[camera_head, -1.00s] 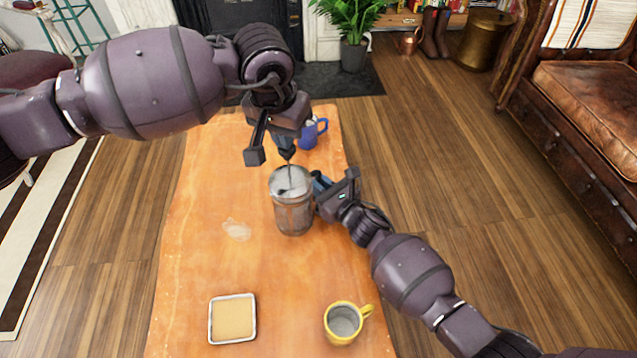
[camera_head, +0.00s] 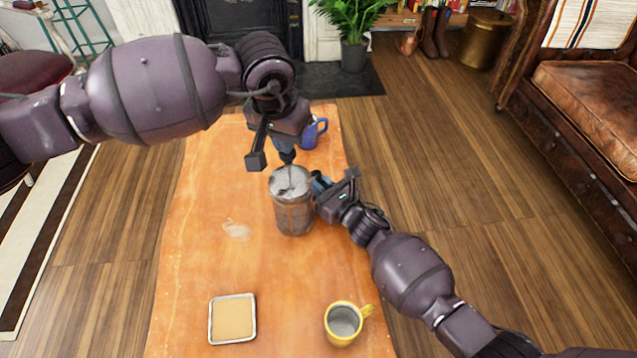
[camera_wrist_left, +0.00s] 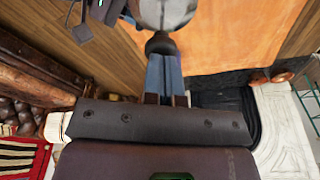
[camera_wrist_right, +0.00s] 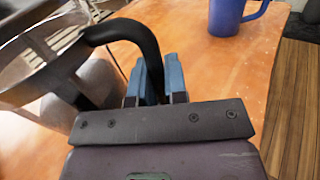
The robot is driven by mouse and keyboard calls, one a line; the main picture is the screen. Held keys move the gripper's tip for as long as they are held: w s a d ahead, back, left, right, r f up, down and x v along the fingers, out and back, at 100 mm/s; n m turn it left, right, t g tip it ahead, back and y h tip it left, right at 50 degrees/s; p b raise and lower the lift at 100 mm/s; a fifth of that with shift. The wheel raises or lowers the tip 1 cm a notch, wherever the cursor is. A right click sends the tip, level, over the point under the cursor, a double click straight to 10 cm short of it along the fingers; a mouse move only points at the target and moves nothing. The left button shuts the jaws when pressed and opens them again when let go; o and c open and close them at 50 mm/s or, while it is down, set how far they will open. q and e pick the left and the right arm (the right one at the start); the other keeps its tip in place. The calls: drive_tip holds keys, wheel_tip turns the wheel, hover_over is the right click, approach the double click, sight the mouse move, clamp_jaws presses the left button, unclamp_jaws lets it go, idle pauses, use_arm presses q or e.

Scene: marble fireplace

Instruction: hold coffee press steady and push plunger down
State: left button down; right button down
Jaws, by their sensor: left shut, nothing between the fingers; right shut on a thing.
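The coffee press (camera_head: 293,212) stands upright on the orange table, with a metal frame, clear body and grey lid. Its black plunger knob (camera_head: 288,157) is above the lid on a short length of rod. My left gripper (camera_head: 285,148) is shut and empty, pointing down with its fingertips at the knob. In the left wrist view the blue fingertips (camera_wrist_left: 162,60) meet the knob, with the lid (camera_wrist_left: 166,12) beyond. My right gripper (camera_head: 320,184) is at the right side of the press, shut on its black handle (camera_wrist_right: 132,36). The fingers hide part of the handle.
A blue mug (camera_head: 313,133) stands behind the press, near the table's far right edge. A yellow mug (camera_head: 343,322) and a square tan dish (camera_head: 233,318) are at the near end. The table (camera_head: 205,190) left of the press is clear except for a pale smudge.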

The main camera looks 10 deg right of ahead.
use_arm(q)
drive_tip(key=shift+f, duration=1.65)
idle(0.4)
drive_tip(key=shift+d, duration=0.1)
drive_tip(key=shift+w+r, duration=0.1)
drive_tip(key=shift+r, duration=2.45)
drive_tip(key=shift+r, duration=0.15)
wheel_tip(320, 180, up, 12)
drive_tip(key=s+a, duration=0.1)
drive_tip(key=s, duration=0.1)
drive_tip(key=shift+a+f, duration=0.15)
drive_tip(key=shift+f, duration=0.1)
use_arm(e)
drive_tip(key=c, duration=1.1)
unclamp_jaws()
